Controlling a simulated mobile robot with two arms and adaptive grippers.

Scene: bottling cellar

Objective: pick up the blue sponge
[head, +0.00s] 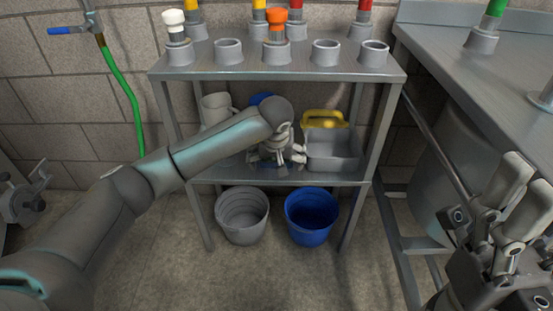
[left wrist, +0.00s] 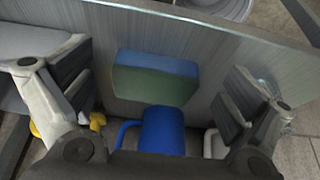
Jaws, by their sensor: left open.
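The sponge (left wrist: 155,78) shows in the left wrist view as a block with a blue strip and a larger green face, lying on the grey shelf board. My left gripper (head: 278,158) reaches over the middle shelf in the head view. Its fingers stand wide apart in the left wrist view (left wrist: 160,95), one on each side of the sponge, with nothing between them touching. In the head view I cannot make out the sponge behind my left gripper. My right gripper (head: 515,185) is at the right edge, its fingers apart and empty.
A blue mug (left wrist: 163,130) stands close beside the sponge. On the same shelf are a pale jug (head: 215,108) and a grey bin (head: 333,150) with a yellow item (head: 323,119). Buckets, grey (head: 242,215) and blue (head: 311,216), stand below.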

